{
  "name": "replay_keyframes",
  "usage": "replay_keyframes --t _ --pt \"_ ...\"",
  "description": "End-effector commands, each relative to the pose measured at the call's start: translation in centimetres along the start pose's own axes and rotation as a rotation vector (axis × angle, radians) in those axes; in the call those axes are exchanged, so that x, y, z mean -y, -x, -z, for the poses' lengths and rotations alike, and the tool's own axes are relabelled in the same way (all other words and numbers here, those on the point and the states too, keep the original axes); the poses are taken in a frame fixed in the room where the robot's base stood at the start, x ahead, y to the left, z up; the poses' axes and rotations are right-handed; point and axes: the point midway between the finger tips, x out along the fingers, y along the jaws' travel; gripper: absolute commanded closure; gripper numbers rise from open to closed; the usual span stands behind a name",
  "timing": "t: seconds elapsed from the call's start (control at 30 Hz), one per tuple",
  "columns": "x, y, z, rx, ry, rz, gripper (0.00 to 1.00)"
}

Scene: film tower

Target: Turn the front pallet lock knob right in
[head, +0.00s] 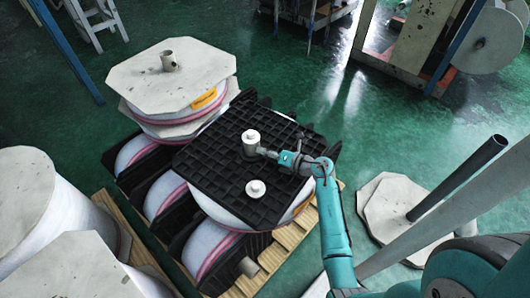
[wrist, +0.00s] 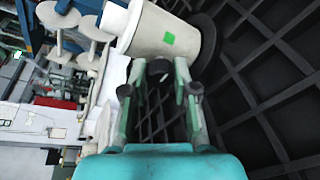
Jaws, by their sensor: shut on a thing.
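A black gridded pallet (head: 215,150) lies on top of the wrapped rolls. Two pale lock knobs stand on it: a taller far one (head: 250,142) and a lower near one (head: 256,188). My gripper (head: 264,153) reaches in from the right, low over the pallet, and is shut on the far knob. A dark round piece shows between the fingertips. The exact contact is partly hidden.
Large white rolls (head: 30,205) stand at the left. A roll stack with a pale octagonal top board (head: 190,70) stands behind the pallet. Pale boards with a dark pole (head: 460,178) are at the right.

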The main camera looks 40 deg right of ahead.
Motion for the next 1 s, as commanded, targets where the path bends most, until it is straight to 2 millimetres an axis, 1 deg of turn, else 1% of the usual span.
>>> replay_keyframes --t 0.2,0.43,0.47,0.5,0.53,0.57,0.87,1.0 --pt "0.15 -0.01 0.02 -0.008 -0.121 -0.036 1.0" --pt "0.11 0.0 0.04 -0.009 -0.129 -0.039 1.0" --pt "0.12 0.0 0.04 -0.009 -0.129 -0.039 0.69" --pt "0.12 0.0 0.04 -0.009 -0.129 -0.039 0.59" --pt "0.11 0.0 0.04 -0.009 -0.129 -0.039 0.52" --pt "0.11 0.0 0.04 -0.008 -0.129 -0.039 0.47" --pt "0.1 0.07 0.01 -0.008 -0.128 -0.039 0.47" --pt "0.22 0.98 -0.06 -0.005 -0.128 -0.038 0.47"
